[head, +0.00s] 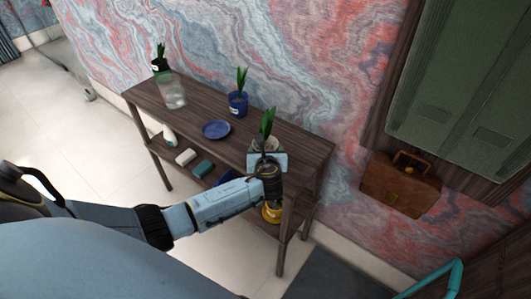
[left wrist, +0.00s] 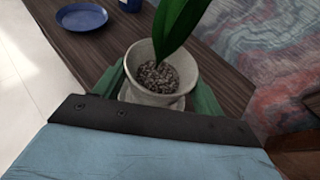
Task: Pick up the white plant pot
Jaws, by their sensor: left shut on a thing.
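The white plant pot (left wrist: 149,97) holds dark soil and a green plant (left wrist: 178,25). In the left wrist view it sits between the green fingers of my left gripper (left wrist: 152,95), which is shut on it. In the head view the pot (head: 265,143) is at the near right end of the wooden console table, partly hidden by my left gripper (head: 266,158). Its leaves stand upright above the gripper. I cannot tell whether the pot's base touches the tabletop. My right gripper is not in view.
On the wooden table (head: 205,115) stand a blue plate (head: 216,129), a blue pot (head: 238,103), a glass vase (head: 171,92) and a dark pot (head: 160,65). The lower shelf holds several small items, including a yellow one (head: 271,213). A brown briefcase (head: 400,187) is at the right.

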